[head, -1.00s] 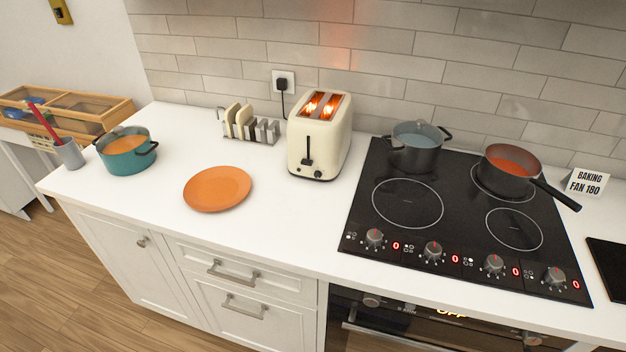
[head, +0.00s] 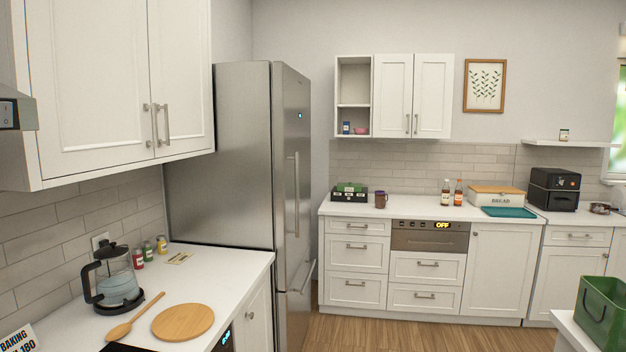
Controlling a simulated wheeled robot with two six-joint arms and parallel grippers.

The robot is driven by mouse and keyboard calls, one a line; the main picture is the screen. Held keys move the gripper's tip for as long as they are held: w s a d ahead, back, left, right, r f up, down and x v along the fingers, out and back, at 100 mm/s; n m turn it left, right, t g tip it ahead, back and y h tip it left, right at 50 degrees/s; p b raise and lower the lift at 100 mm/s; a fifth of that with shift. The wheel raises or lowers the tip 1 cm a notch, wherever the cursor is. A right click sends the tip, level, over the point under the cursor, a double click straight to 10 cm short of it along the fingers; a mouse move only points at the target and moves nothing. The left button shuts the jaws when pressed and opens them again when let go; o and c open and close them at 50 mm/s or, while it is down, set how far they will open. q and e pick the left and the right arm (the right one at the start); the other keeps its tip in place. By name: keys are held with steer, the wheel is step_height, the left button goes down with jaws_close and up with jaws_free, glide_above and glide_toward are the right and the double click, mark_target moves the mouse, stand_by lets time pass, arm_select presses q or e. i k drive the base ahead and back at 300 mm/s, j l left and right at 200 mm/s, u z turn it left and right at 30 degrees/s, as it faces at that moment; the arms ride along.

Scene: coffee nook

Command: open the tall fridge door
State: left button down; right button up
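The tall steel fridge (head: 225,150) stands past the end of the left counter, in the left middle of the head view. Its door (head: 296,150) faces right and is seen at a steep angle; it looks shut. A long vertical bar handle (head: 293,195) is on the door. A lower door or drawer with its own slanting handle (head: 303,278) is below it. A small blue light shows near the top of the door. Neither of my grippers is in view.
Wooden floor (head: 365,330) is free in front of the fridge.

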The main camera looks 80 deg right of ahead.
mark_target(291, 96)
steer(key=z, duration=2.4)
steer(key=i+l, duration=0.2)
steer(key=i, duration=0.25)
steer(key=i+l+z, duration=0.1)
steer(key=i, duration=0.35)
steer(key=i+l, duration=0.25)
steer(key=i, duration=0.2)
